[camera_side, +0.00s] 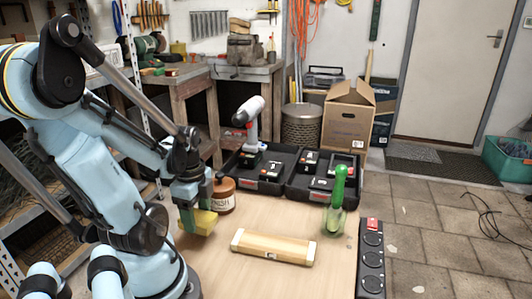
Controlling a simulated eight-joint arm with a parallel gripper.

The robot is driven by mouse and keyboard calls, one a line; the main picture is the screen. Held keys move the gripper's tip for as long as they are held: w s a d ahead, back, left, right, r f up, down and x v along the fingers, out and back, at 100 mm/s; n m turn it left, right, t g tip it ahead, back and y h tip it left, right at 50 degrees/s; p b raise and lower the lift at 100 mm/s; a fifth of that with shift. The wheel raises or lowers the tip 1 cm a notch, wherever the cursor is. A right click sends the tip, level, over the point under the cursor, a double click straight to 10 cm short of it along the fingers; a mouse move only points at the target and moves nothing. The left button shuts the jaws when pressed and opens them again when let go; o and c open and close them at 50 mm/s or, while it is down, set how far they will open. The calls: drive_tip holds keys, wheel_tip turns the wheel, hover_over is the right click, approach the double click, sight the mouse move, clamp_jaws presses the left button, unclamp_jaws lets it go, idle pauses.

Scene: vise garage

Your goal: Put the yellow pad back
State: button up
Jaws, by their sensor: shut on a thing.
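My gripper (193,207) points down over the left part of the wooden table and is shut on the yellow pad (203,224). The pad is a small block, yellow with a green part, and its upper part is partly hidden by the gripper. It hangs just left of the brown jar (222,195); I cannot tell whether it touches the table. A light wooden block with pale ends (272,247) lies on the table to the right of the pad and nearer the camera.
Black trays (268,187) at the table's back hold a drill (250,120) and several batteries. A black strip with round sockets (371,262) lies along the right edge. The table's front middle is clear.

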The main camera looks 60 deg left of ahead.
sight(197, 217)
drive_tip(key=shift+f, duration=1.45)
drive_tip(key=shift+f, duration=0.15)
drive_tip(key=o, duration=1)
drive_tip(key=shift+r, duration=6.05)
drive_tip(key=w+d+n+t, duration=0.2)
drive_tip(key=w+d+n, duration=0.1)
drive_tip(key=w+d, duration=0.2)
drive_tip(key=w+d+n+t, duration=0.2)
drive_tip(key=w+d+n, duration=0.1)
drive_tip(key=w+d, duration=0.2)
drive_tip(key=w+d+r+n+t, duration=0.1)
drive_tip(key=w+d+n+t, duration=0.2)
drive_tip(key=w+d, duration=0.3)
drive_tip(key=shift+w, duration=0.5)
drive_tip(key=shift+a, duration=0.1)
